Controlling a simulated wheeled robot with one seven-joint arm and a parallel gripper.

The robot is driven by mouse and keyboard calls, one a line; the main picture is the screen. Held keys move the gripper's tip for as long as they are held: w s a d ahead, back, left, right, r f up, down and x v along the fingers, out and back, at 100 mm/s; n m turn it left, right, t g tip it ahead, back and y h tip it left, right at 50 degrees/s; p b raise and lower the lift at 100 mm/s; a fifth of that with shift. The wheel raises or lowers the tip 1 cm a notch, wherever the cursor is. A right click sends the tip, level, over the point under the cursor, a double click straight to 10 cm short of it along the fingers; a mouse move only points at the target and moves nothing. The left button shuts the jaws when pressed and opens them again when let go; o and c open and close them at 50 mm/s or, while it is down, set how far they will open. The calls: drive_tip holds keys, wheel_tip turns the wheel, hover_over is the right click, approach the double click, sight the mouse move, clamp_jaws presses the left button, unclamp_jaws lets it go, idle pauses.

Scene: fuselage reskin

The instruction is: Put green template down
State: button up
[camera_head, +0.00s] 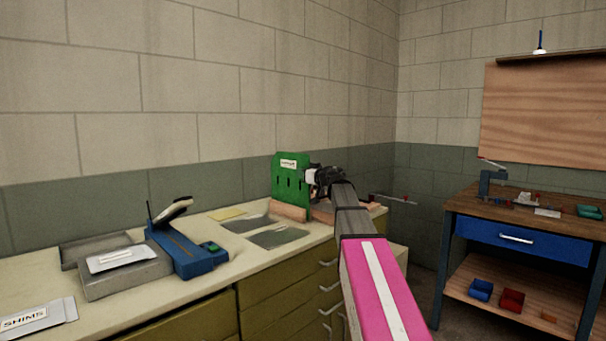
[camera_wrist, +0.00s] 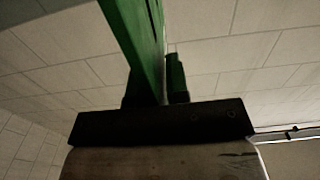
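The green template (camera_head: 291,182) is a flat upright plate with a white label and several dark slots. It stands over the back of the counter, its lower edge at a wooden block (camera_head: 289,212). I cannot tell whether it rests on the block or in a slot. My gripper (camera_head: 313,180) is at the template's right edge, with my arm reaching in from the lower right. In the wrist view the green template (camera_wrist: 137,35) runs down between the dark fingers of my gripper (camera_wrist: 155,92), which look closed on it. The fingertips are partly hidden.
On the counter (camera_head: 195,305) are grey sheets (camera_head: 278,237), a blue tool (camera_head: 187,250), a grey box (camera_head: 125,272) and a SHIMS packet (camera_head: 30,318). A workbench (camera_head: 460,205) with a blue drawer stands at the right. The wall is close behind the template.

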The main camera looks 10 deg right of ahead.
drive_tip(key=shift+o, duration=0.8)
drive_tip(key=r+v, duration=0.1)
drive_tip(key=v, duration=1.1)
drive_tip(key=shift+r, duration=0.1)
idle(0.5)
